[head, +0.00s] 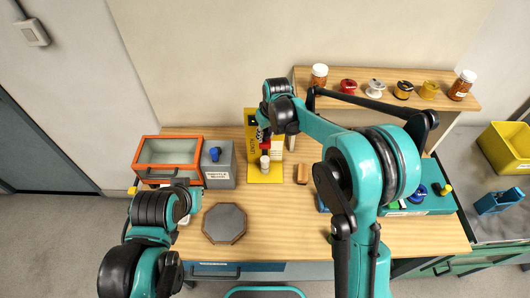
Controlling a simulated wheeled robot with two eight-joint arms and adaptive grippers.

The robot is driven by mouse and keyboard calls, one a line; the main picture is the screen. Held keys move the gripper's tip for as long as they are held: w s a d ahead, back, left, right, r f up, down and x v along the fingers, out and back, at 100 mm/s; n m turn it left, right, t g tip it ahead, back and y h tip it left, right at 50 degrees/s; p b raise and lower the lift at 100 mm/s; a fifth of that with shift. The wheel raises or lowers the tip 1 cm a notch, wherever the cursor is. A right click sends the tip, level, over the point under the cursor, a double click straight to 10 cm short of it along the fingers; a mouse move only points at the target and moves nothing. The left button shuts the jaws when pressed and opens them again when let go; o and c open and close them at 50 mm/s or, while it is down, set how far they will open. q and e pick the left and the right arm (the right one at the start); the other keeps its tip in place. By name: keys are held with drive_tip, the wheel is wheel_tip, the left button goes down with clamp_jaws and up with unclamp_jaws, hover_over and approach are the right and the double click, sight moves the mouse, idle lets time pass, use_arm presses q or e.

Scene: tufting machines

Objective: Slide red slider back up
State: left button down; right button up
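A yellow upright stand (250,120) with a yellow foot stands at the back middle of the table, against the wall. A small red part (265,145), which looks like the slider, shows low on its front, just above a pale cylinder (265,161). My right gripper (263,135) points down at the stand's front, right at the red part, and covers much of it. Its fingers are small and dark, so I cannot tell whether they are open or shut, or touching the part.
An orange-framed glass box (168,152) and a grey box with a blue knob (218,164) stand left of the stand. A dark octagonal plate (224,223) lies in front. A wooden shelf (345,95) with several jars and spools is at the back right, and a teal box (425,200) below it.

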drive_tip(key=o, duration=0.3)
drive_tip(key=shift+w+a+r+p+v, duration=0.15)
drive_tip(key=shift+w+p+v, duration=0.1)
drive_tip(key=shift+p+v, duration=0.7)
drive_tip(key=shift+w+a+p+v, duration=0.2)
drive_tip(key=shift+p+v, duration=0.3)
drive_tip(key=shift+v, duration=0.85)
drive_tip(key=shift+w+a+r+p+v, duration=0.1)
drive_tip(key=shift+w+p+v, duration=0.15)
drive_tip(key=shift+p+v, duration=0.7)
drive_tip(key=shift+r, duration=0.15)
drive_tip(key=shift+s+d+b, duration=0.15)
drive_tip(key=shift+d+b, duration=0.05)
drive_tip(key=shift+b, duration=0.2)
